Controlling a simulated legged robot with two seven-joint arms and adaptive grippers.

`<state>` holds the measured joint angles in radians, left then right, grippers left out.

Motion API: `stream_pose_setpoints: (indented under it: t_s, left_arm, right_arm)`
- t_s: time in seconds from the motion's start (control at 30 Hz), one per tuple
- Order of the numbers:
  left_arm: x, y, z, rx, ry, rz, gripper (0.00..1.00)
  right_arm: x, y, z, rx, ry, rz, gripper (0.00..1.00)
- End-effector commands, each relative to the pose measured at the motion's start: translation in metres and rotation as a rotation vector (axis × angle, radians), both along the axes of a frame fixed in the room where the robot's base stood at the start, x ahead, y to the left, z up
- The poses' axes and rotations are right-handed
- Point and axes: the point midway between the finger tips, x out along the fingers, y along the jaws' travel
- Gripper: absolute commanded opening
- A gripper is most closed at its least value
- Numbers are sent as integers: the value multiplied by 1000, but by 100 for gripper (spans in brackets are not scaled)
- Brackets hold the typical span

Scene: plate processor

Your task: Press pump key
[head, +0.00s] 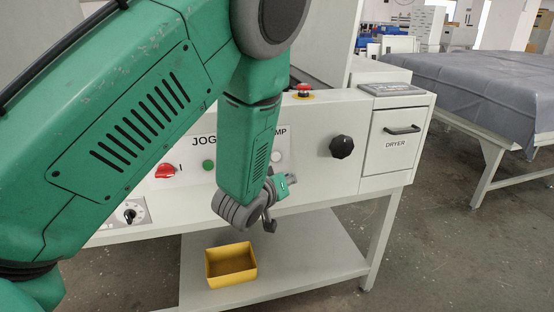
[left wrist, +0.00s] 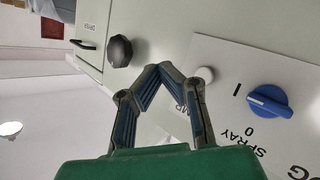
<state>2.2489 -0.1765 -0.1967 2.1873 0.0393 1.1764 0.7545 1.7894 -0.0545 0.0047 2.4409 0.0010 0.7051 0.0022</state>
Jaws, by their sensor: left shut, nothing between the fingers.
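The pump key is the round white button (head: 277,157) below the partly hidden label ending in "MP" on the white front panel. In the left wrist view the white button (left wrist: 205,75) stands just right of my fingertips, with the letters "MP" by it. My left gripper (head: 284,184) is in front of the panel, a little below the button in the picture. In the left wrist view my left gripper (left wrist: 165,70) is shut and empty, its tips close together. I cannot tell whether the tips touch the panel. My right gripper is not in view.
A black knob (head: 341,146) is right of the button, and a red emergency stop (head: 303,91) is above it. A green button (head: 208,165) and red switch (head: 166,171) are left. The blue spray knob (left wrist: 269,101) is nearby. A yellow bin (head: 231,264) sits on the lower shelf.

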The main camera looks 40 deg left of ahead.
Motion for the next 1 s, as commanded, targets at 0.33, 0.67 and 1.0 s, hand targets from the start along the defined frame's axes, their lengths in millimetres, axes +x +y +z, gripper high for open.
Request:
stream_pose_setpoints:
  t_s: [0.33,0.67,1.0]
  left_arm:
    - [32,38,-1,2,0,1,0]
    - [47,56,0,1,1,1,0]
    - [48,57,0,1,1,0,0]
  right_arm:
    - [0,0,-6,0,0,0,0]
    - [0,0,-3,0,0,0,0]
    - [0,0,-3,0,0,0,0]
